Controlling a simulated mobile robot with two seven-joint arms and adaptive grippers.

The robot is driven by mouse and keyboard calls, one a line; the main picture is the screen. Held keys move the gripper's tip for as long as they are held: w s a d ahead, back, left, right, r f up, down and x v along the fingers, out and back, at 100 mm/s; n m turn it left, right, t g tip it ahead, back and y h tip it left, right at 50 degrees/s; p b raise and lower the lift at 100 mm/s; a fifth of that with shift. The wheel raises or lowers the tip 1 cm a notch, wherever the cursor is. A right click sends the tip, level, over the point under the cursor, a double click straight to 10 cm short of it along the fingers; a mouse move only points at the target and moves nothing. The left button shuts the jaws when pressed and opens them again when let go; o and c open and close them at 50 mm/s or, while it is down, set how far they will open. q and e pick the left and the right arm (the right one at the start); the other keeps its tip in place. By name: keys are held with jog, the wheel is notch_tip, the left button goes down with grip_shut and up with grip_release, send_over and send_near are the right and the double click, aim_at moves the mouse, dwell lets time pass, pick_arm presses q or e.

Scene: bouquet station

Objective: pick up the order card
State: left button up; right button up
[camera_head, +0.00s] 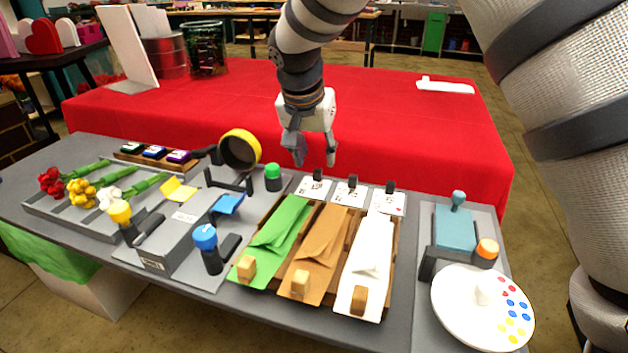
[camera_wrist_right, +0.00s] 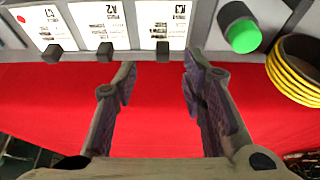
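Three white printed cards stand in a row at the back of the envelope rack: a left one (camera_head: 313,188), a middle one (camera_head: 349,193) and a right one (camera_head: 387,201). Each has a small black tab at its back edge. I cannot tell which is the order card. The right wrist view shows them reversed, with the head view's left card (camera_wrist_right: 161,18) at the right, then the middle (camera_wrist_right: 100,20) and the other (camera_wrist_right: 47,22). My right gripper (camera_head: 314,160) is open and empty, above and behind the left card, apart from it. My left gripper is not in view.
Green (camera_head: 277,238), brown (camera_head: 318,250) and white (camera_head: 367,260) envelopes lie before the cards. A green-topped post (camera_head: 273,177) and a yellow tape roll (camera_head: 240,150) stand left of them. The red-covered table (camera_head: 400,120) behind is mostly clear.

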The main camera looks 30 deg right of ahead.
aim_at(317, 170)
jog(key=x, duration=0.6)
jog(key=shift+w+r, duration=0.1)
jog(key=shift+w, duration=0.15)
jog(key=shift+r, duration=0.15)
jog(key=shift+c, duration=0.5)
grip_shut()
